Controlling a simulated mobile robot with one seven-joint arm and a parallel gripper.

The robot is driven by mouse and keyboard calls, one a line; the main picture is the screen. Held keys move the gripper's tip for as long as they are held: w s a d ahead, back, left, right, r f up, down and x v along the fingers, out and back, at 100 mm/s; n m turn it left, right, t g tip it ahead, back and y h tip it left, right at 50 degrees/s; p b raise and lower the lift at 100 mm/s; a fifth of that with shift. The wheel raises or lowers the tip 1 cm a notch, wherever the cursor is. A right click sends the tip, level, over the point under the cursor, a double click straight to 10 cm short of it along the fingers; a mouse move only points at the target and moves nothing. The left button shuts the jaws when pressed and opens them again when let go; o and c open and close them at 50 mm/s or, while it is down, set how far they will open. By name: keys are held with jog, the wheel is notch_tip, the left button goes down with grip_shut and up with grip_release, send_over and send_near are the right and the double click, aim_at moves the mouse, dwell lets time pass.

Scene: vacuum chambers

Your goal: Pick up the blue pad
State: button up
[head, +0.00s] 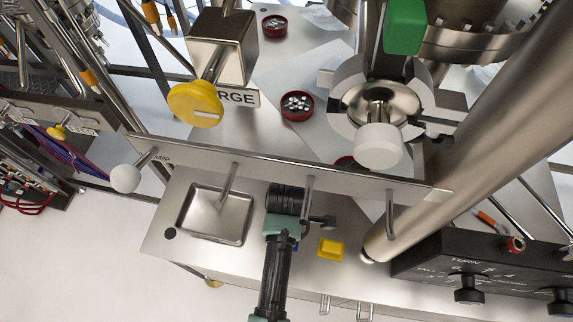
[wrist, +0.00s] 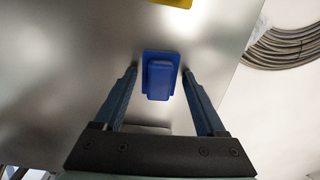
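The blue pad (wrist: 160,76) is a small blue block on a wider blue base, on a bare metal surface in the wrist view. My gripper (wrist: 159,72) is open, with one dark finger to each side of the pad. A gap shows between each finger and the pad, and nothing is held. I cannot tell how high the fingertips are above the surface. In the head view my arm hides most of the pad's area and the fingers are not clear.
A yellow pad (head: 330,249) lies on the metal table (head: 355,290), right of my arm; it also shows at the wrist view's top edge (wrist: 172,2). A square metal tray (head: 185,235) is to the left. A metal rail (head: 270,166) with posts crosses above the table. A black control panel (head: 440,262) stands right.

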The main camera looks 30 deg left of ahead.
jog(key=c, duration=1)
jog(key=shift+c, duration=0.2)
jog(key=shift+r, duration=0.1)
jog(key=shift+r, duration=0.25)
notch_tip(320, 180, up, 3)
jog(key=shift+s+r+p, duration=0.1)
jog(key=shift+s+p, duration=0.05)
jog(key=shift+p, duration=0.45)
jog(key=s+d, duration=0.2)
jog(key=s, duration=0.6)
jog(key=s+d+p, duration=0.1)
jog(key=s+d, duration=0.2)
jog(key=s, duration=0.6)
jog(key=shift+f, duration=0.2)
jog(key=o, duration=0.8)
jog(key=c, duration=0.7)
